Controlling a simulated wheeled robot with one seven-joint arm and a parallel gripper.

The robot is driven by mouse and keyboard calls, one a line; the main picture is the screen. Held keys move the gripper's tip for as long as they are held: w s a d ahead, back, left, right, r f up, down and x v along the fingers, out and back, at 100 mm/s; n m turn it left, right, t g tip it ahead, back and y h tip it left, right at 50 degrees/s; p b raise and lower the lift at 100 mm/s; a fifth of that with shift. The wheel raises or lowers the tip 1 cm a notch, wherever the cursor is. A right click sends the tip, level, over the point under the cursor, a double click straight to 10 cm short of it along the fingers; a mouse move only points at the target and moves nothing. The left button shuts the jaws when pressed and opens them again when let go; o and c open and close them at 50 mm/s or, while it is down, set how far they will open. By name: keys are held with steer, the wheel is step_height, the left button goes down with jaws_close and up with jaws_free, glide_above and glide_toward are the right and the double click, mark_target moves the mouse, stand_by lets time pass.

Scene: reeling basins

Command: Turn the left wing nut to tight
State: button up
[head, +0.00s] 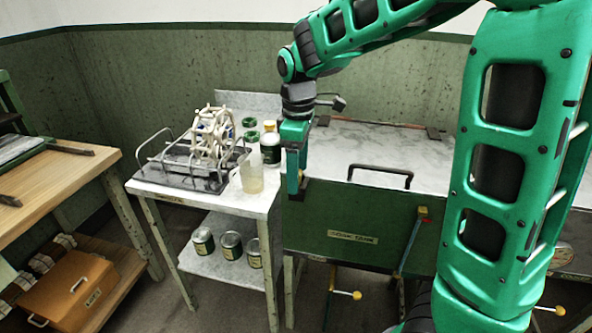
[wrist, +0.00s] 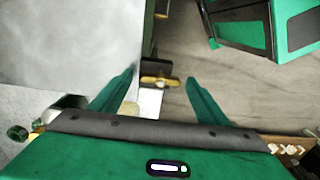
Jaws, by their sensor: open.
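My gripper (head: 294,188) points down at the left front edge of the green tank (head: 345,222). The left wing nut (wrist: 161,81) is brass-coloured and sits by a dark clamp at the tank's edge. In the wrist view it lies between my two open fingers (wrist: 161,77), apart from both, with its wings running roughly left to right. In the head view it is mostly hidden by my gripper. The right wing nut (head: 423,211) shows as a small yellow-brown piece at the tank's front right. The tank's pale lid (head: 375,150) is closed.
The lid has a black handle (head: 380,172). A side table (head: 262,203) at left holds a reeling frame (head: 211,133), a jug (head: 252,175) and a dark bottle (head: 270,146). Several tins stand on its lower shelf. Yellow-knobbed levers (head: 356,295) stick out below the tank.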

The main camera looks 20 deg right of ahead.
steer(key=c, duration=1)
steer(key=shift+c, duration=0.2)
steer(key=shift+r+m, duration=0.1)
steer(key=shift+m, duration=0.3)
steer(key=m, duration=0.3)
steer(key=shift+w+d+m, duration=0.1)
steer(key=shift+m, duration=0.2)
steer(key=m, duration=0.4)
steer(key=shift+m, duration=0.3)
steer(key=m, duration=0.4)
steer(key=shift+m, duration=2.5)
